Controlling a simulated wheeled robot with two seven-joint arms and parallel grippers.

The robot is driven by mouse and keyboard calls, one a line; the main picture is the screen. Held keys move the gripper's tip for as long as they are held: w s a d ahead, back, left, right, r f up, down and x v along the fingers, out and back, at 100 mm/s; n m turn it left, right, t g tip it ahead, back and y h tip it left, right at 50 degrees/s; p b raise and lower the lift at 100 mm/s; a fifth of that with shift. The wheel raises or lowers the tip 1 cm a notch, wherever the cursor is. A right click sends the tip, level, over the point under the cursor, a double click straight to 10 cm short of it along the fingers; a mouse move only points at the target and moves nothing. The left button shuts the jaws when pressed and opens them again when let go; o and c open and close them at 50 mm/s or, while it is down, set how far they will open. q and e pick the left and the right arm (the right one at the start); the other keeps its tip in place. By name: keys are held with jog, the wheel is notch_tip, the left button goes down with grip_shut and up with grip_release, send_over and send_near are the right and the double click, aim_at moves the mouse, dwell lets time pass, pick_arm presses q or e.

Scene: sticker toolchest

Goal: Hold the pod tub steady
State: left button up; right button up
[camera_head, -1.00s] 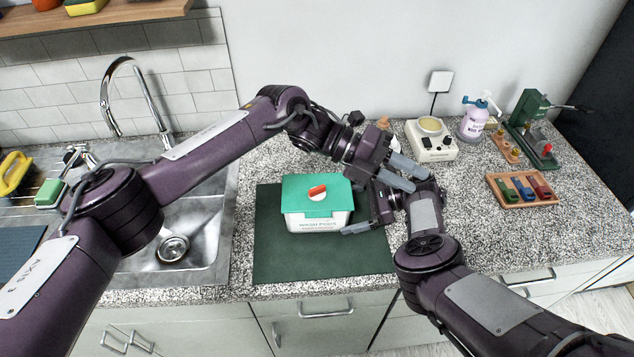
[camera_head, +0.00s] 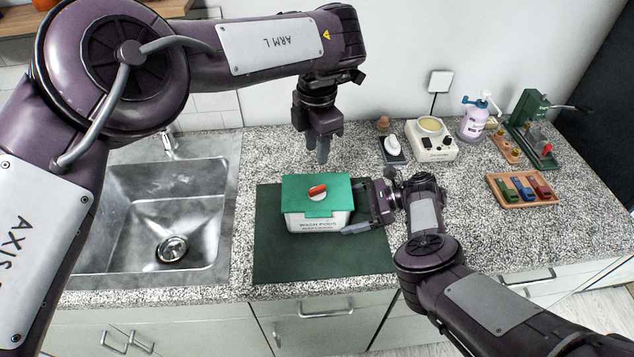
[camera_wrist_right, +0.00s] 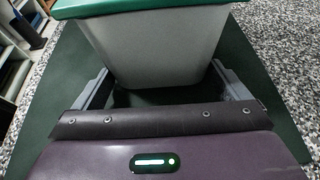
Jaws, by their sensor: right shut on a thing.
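The pod tub (camera_head: 320,224) is a white box with wash pod lettering, a green lid (camera_head: 297,190) and a red-and-white round emblem on top. It stands upright on a dark green mat (camera_head: 280,262). My right gripper (camera_head: 352,215) comes from the tub's right side and is shut on it. In the right wrist view the tub's pale wall (camera_wrist_right: 155,50) sits between the two grey fingers (camera_wrist_right: 163,92). My left gripper (camera_head: 322,156) points down above the counter behind the tub, apart from the lid. Its fingers look close together, and I cannot tell whether they are fully shut.
A sink (camera_head: 150,225) lies left of the mat. At the right stand a white device (camera_head: 431,140), a spray bottle (camera_head: 474,120), a green press (camera_head: 530,125) and a wooden tray (camera_head: 503,197) of coloured blocks. A dark stand with a white oval piece (camera_head: 393,146) is behind the tub.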

aim_at(317, 188)
pick_arm(q)
notch_tip(317, 188, down, 11)
jog(key=shift+f, duration=0.2)
dwell(0.3)
grip_shut()
